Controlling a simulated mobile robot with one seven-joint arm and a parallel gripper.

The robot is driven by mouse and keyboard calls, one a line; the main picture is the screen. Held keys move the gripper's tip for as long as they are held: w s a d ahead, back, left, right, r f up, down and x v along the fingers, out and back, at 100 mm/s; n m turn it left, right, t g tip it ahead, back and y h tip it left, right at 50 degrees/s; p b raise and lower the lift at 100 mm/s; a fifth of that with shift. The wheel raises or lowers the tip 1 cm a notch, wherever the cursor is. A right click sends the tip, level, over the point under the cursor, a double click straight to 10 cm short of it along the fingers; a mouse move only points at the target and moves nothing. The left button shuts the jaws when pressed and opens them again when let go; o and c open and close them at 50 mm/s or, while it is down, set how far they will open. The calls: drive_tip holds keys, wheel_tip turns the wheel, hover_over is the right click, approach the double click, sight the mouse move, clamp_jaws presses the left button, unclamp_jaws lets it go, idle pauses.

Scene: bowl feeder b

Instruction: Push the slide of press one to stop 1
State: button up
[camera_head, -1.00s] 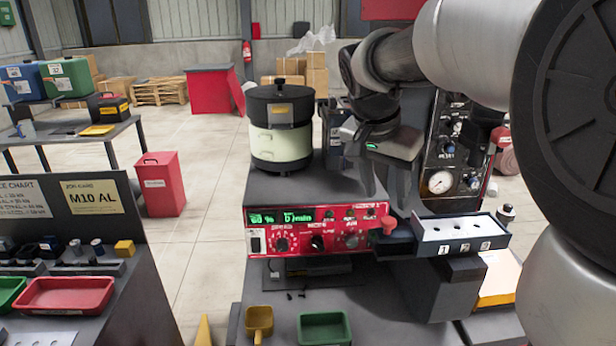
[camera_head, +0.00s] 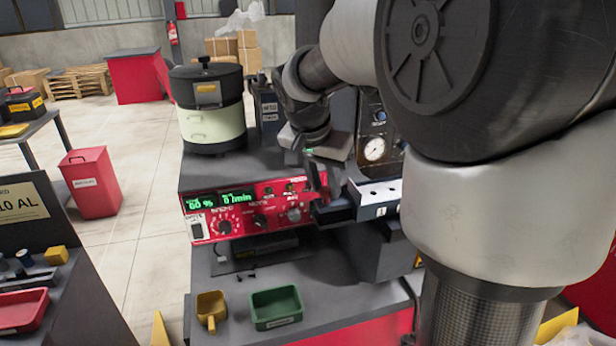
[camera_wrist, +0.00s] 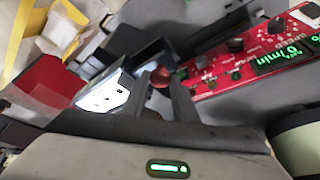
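The slide's red knob (camera_wrist: 160,77) shows in the wrist view between the two fingers of my gripper (camera_wrist: 163,84). The fingers are apart; contact with the knob cannot be made out. The light stop plate (camera_wrist: 107,93) with dark holes lies just left of the fingers there. In the head view my gripper (camera_head: 325,185) points down at the left end of the stop plate (camera_head: 381,192), where the number 1 shows.
The red control panel (camera_head: 247,208) with green displays is close left of my gripper. A cream and black bowl feeder (camera_head: 210,110) stands behind it. A pressure gauge (camera_head: 374,149) is behind the plate. A green tray (camera_head: 276,307) and a yellow scoop (camera_head: 211,311) lie on the lower bench.

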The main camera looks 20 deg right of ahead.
sight(349, 194)
clamp_jaws()
drive_tip(key=d, duration=0.5)
drive_tip(key=shift+s+d, duration=0.1)
drive_tip(key=shift+r, duration=0.1)
drive_tip(key=o, duration=0.9)
unclamp_jaws()
drive_tip(key=shift+c, duration=0.2)
drive_tip(key=p+v, duration=0.1)
drive_tip(key=v, duration=1.6)
drive_tip(key=shift+a+r, duration=0.15)
drive_tip(key=shift+a, duration=0.1)
drive_tip(key=shift+s, duration=0.15)
